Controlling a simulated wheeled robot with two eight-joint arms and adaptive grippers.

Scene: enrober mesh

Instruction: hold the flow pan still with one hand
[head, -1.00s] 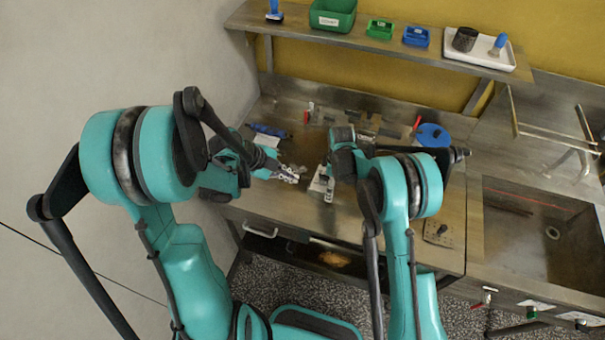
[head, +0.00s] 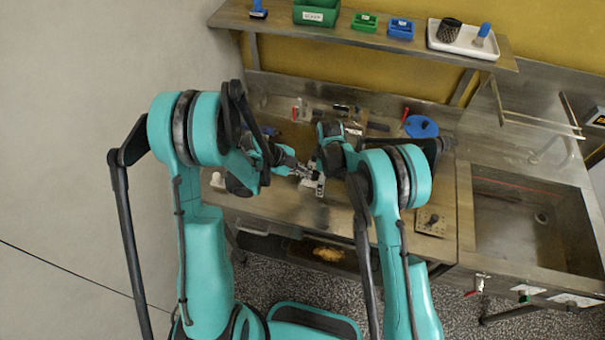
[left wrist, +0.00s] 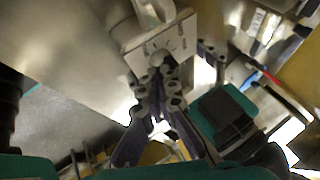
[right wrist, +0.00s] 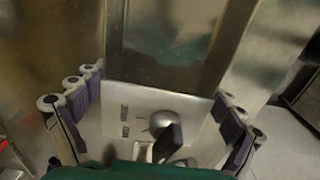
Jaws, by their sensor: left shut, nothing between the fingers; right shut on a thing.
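The pale metal piece that I take for the flow pan (right wrist: 146,112) spans the space between the fingers of my right gripper (right wrist: 158,92) in the right wrist view. It has small slots and a rounded knob. My right gripper is shut on it. A pale plate with a round knob, seemingly the same piece, shows in the left wrist view (left wrist: 172,45). My left gripper (left wrist: 158,82) is shut and empty, its tips close against or touching the plate's lower edge; contact is unclear. In the head view both grippers meet over the bench front, and the pan (head: 310,187) is mostly hidden.
A blue disc (head: 421,127) lies at the back right of the steel bench. A small perforated plate (head: 431,221) lies at the front right. A sink (head: 530,220) is further right. A shelf (head: 395,42) with bins and a white tray (head: 463,38) hangs above.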

